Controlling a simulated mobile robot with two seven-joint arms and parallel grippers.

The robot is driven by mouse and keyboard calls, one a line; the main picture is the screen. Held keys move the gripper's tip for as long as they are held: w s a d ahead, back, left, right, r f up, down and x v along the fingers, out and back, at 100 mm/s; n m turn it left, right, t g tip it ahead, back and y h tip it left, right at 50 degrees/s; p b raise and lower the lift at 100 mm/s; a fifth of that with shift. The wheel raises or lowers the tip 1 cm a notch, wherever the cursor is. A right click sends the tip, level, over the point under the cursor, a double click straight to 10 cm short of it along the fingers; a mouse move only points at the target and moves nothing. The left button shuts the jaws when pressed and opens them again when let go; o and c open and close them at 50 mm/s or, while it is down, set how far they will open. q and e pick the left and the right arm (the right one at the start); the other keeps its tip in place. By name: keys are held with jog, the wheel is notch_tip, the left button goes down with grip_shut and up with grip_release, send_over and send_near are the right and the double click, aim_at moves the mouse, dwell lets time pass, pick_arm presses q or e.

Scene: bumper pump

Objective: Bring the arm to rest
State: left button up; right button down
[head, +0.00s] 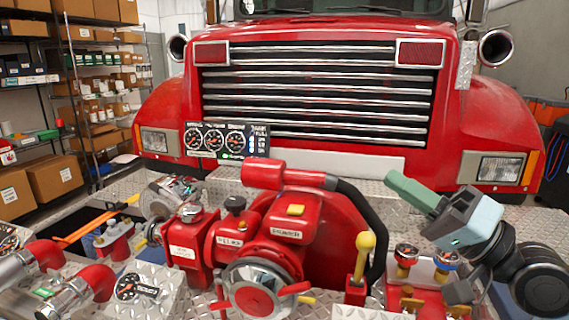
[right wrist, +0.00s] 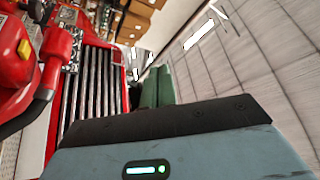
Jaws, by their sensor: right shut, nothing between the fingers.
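My right gripper (head: 397,183) comes in from the right in the head view, in the air above the right part of the bumper. Its green fingers are shut together with nothing between them and point up and to the left. In the right wrist view the green fingers (right wrist: 156,75) also show close together and empty. The gripper is apart from the red pump (head: 280,225), to the right of its black hose (head: 365,215) and yellow-knobbed lever (head: 364,250). My left gripper is not in view.
A red truck front with a chrome grille (head: 318,90) stands behind the pump. A gauge panel (head: 225,140) stands on the bumper. Shelves with boxes (head: 55,177) are at the left.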

jog(key=s+a+f+g+h, duration=0.1)
jog(key=s+f+h, duration=0.15)
jog(key=f, duration=0.85)
jog(key=s+f+g+h, duration=0.15)
jog(key=f+h, duration=0.25)
jog(key=f, duration=0.6)
jog(key=s+a+f+g+h, duration=0.1)
jog(key=s+f+h, duration=0.15)
jog(key=f, duration=0.85)
jog(key=s+d+f+n+g+h, duration=0.1)
jog(key=s+d+f+g+h, duration=0.35)
jog(key=s+f, duration=0.6)
jog(key=s+d+f+g+h, duration=0.45)
jog(key=s+f, duration=0.35)
jog(key=s, duration=0.6)
jog(key=w+a+f+t+y, duration=0.1)
jog(key=w+a+f+t, duration=0.2)
jog(key=w+f+t, duration=0.2)
jog(key=shift+f+t+y+b, duration=0.45)
jog(key=shift+f+t, duration=1.1)
jog(key=shift+f, duration=1.25)
jog(key=shift+w, duration=0.1)
